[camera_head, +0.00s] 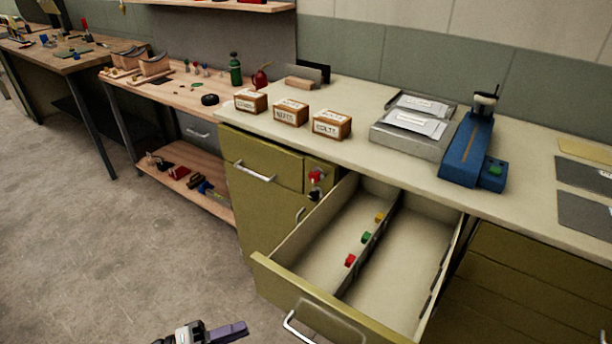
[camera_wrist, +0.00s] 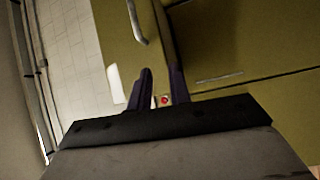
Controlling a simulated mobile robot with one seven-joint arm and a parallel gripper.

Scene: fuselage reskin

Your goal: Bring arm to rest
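My gripper (camera_head: 238,329) shows at the bottom edge of the head view, low over the floor and in front of the open drawer (camera_head: 300,253). Only part of it is in that view, with one purple finger visible. In the wrist view its two dark purple fingers (camera_wrist: 161,80) stand apart, with a gap between them and nothing held. Olive cabinet fronts (camera_wrist: 225,40) lie beyond the fingers. A small red spot shows between the finger bases; I cannot tell what it is. Most of my arm is out of view.
The drawer juts out from the counter (camera_head: 355,95), with red, green and yellow pieces (camera_head: 366,238) along its divider. Small labelled boxes (camera_head: 290,112), a grey tray (camera_head: 413,124) and a blue tool (camera_head: 472,150) stand on the counter. The floor (camera_head: 110,250) at left is clear.

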